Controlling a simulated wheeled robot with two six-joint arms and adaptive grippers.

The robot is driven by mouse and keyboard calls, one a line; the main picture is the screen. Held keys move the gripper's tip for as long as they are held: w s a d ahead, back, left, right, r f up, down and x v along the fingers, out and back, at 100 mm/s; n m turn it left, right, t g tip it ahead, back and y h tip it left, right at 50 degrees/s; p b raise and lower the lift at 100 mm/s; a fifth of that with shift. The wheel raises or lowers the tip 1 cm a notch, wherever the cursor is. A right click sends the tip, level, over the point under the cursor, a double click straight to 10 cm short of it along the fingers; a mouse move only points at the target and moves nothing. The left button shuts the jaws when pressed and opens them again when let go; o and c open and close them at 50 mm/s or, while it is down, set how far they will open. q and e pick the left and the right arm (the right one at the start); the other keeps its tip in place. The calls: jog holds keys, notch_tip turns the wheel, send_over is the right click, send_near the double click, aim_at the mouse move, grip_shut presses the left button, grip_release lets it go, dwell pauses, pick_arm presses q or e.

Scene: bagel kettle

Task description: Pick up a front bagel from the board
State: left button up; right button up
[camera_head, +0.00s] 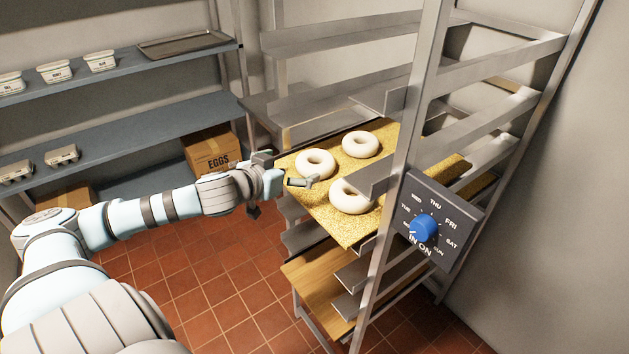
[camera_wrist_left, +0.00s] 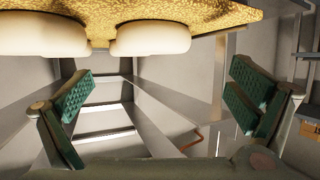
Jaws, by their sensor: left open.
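Three pale ring bagels lie on a yellow, grainy board (camera_head: 362,234) in the metal rack: one at the left (camera_head: 316,164), one at the back (camera_head: 361,144), and one at the front (camera_head: 351,197), partly hidden by a rack rail. My left gripper (camera_head: 283,171) is open and empty at the board's left edge, beside the left bagel. In the left wrist view the picture seems upside down; the board (camera_wrist_left: 215,14) and two bagels, (camera_wrist_left: 42,34) and (camera_wrist_left: 150,38), show at the top, beyond the spread green-padded fingers (camera_wrist_left: 160,105). My right gripper is not in view.
The rack's upright post (camera_head: 408,130) and rails stand close to the board's right side. A dial panel (camera_head: 437,222) with a blue knob hangs on the rack. A wooden board (camera_head: 318,281) sits lower down. Shelves with tubs and an eggs box (camera_head: 212,152) stand at the left.

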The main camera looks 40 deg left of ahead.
aim_at(318, 160)
pick_arm(q)
jog(key=x, duration=0.5)
jog(key=d+x, duration=0.1)
jog(key=x, duration=0.2)
jog(key=shift+r, duration=0.1)
jog(key=shift+w+a+f, duration=0.15)
jog(key=shift+w+f, duration=0.1)
jog(key=shift+w, duration=0.25)
jog(key=shift+s+r, duration=0.1)
jog(key=c, duration=1.1)
